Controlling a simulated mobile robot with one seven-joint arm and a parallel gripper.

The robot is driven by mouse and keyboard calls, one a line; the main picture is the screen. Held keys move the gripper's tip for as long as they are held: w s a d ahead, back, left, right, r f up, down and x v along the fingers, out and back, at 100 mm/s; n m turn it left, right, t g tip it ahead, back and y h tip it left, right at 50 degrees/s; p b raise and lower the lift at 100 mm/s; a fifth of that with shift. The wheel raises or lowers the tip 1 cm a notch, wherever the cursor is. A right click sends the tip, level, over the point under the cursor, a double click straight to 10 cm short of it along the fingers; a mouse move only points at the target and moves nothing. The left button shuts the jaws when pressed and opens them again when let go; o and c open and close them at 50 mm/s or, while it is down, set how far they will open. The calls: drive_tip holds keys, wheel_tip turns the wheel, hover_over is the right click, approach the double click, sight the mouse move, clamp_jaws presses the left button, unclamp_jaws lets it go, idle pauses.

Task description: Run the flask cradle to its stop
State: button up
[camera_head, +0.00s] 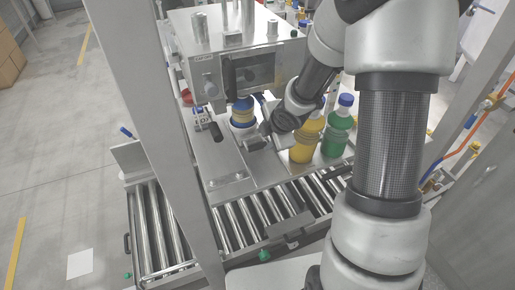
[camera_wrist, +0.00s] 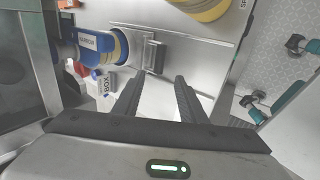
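The flask cradle appears to be the metal carriage with a raised block (camera_wrist: 154,56) in the wrist view. A flask (camera_wrist: 100,46) with a blue label and a yellowish band lies against its left side in that view. In the head view the blue and yellow flask (camera_head: 243,113) stands under the machine's screen housing. My gripper (camera_wrist: 155,84) is open and empty, its two dark fingers apart. The raised block is just beyond the fingertips, roughly in line with the gap; I see no contact. In the head view my wrist hides the fingers and part of the cradle.
A yellow bottle (camera_head: 305,140) and a green bottle (camera_head: 338,130) stand close to the right of my wrist. The machine housing (camera_head: 245,72) is above and behind. A roller conveyor (camera_head: 255,215) runs in front. A frame post (camera_head: 165,120) stands at left.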

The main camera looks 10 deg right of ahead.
sight(257, 146)
drive_tip(key=b+x, duration=0.2)
drive_tip(key=x, duration=1)
drive_tip(key=shift+r, duration=0.1)
drive_tip(key=shift+c, duration=0.3)
clamp_jaws()
